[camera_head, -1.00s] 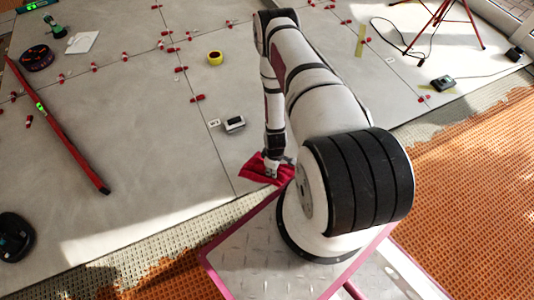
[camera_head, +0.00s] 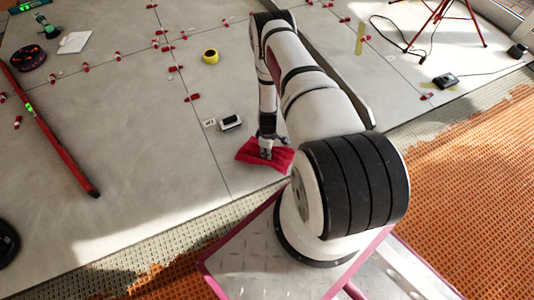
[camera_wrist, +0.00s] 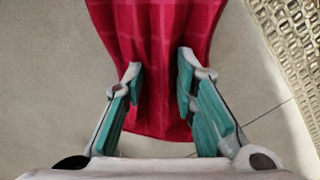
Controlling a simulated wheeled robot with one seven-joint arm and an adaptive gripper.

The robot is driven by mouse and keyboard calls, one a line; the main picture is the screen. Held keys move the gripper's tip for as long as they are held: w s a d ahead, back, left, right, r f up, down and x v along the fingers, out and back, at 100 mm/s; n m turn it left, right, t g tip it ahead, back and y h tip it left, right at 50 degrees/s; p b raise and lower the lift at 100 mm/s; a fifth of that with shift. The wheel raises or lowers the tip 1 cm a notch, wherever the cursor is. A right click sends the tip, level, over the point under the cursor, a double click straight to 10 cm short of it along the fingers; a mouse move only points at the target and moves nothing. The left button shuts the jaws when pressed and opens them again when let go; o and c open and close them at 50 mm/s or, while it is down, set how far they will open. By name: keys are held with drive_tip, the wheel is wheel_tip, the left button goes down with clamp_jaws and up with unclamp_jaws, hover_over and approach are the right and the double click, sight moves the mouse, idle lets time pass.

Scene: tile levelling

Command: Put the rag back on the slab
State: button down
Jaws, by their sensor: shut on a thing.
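The red rag (camera_head: 281,157) is at the front edge of the grey slab (camera_head: 165,165), just beyond my base platform. My gripper (camera_head: 266,151) points down over the rag and is shut on it. In the wrist view the rag (camera_wrist: 155,25) hangs or lies between the two teal-padded fingers of my gripper (camera_wrist: 160,78), with its lower end past the fingertips. Grey slab shows on both sides of it. I cannot tell whether the rag touches the slab or is held just above it.
A small white-and-black device (camera_head: 231,122) lies left of the rag. A long red level (camera_head: 58,140) lies further left. A yellow tape roll (camera_head: 210,56) and several red clips are further back. Orange matting (camera_head: 470,190) borders the slab at the right. Bare slab lies left of the rag.

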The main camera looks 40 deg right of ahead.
drive_tip(key=shift+w+d, duration=0.25)
drive_tip(key=shift+w, duration=0.15)
drive_tip(key=shift+w+d+f+b, duration=0.1)
drive_tip(key=shift+w+f+b, duration=0.1)
drive_tip(key=shift+f+b, duration=0.6)
drive_tip(key=shift+w+d+f+b, duration=0.15)
drive_tip(key=shift+f+b, duration=0.4)
drive_tip(key=shift+f, duration=0.45)
drive_tip(key=shift+f, duration=0.2)
drive_tip(key=c, duration=1.3)
unclamp_jaws()
drive_tip(key=shift+r, duration=0.1)
